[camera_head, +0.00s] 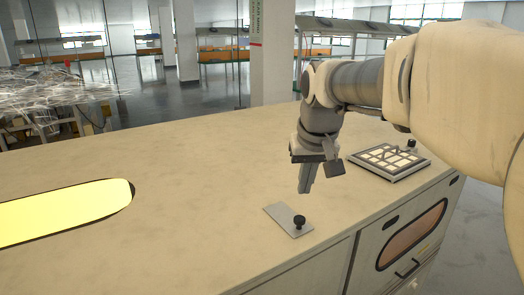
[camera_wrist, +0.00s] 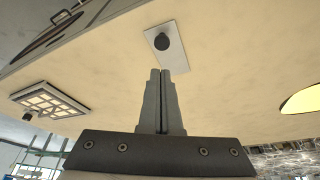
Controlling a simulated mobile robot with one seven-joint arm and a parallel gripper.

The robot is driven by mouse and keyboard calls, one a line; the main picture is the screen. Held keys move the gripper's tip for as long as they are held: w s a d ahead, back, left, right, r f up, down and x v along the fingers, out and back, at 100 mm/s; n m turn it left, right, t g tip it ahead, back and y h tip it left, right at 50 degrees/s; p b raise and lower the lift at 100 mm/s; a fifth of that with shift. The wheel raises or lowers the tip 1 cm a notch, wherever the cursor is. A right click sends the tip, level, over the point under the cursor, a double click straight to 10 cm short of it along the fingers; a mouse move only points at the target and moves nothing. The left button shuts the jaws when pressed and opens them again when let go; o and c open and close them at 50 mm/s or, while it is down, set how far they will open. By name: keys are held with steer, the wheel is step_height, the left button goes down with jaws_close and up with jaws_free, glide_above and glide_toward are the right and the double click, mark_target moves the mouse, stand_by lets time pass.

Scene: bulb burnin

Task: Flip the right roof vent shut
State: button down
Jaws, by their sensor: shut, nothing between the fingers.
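My gripper (camera_head: 306,188) points down with its fingers together and empty, above the beige roof of the cabinet. A flat grey metal plate (camera_head: 277,213) with a black knob (camera_head: 299,221) lies near the roof's front edge, just in front of my gripper. In the wrist view, the plate (camera_wrist: 153,36) and its knob (camera_wrist: 162,43) appear just beyond my fingertips (camera_wrist: 160,72), apart from them. At the right end of the roof is a dark-framed vent grid (camera_head: 388,160) with light cells and a black knob (camera_head: 411,144) at its far corner. I cannot tell which piece is the flap.
A glowing yellow rounded window (camera_head: 62,212) is set in the roof at left. Bare roof (camera_head: 205,175) lies between it and the plate. The cabinet front has an orange window (camera_head: 412,238) and a handle (camera_head: 407,268). A cluttered workbench (camera_head: 55,100) stands behind.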

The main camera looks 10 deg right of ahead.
steer(key=v, duration=0.9)
steer(key=s+a+f+t, duration=0.1)
steer(key=s+a+f, duration=0.2)
steer(key=s+f, duration=1.1)
steer(key=shift+s+n+t, duration=0.3)
steer(key=shift+s+n, duration=0.1)
steer(key=shift+s, duration=0.7)
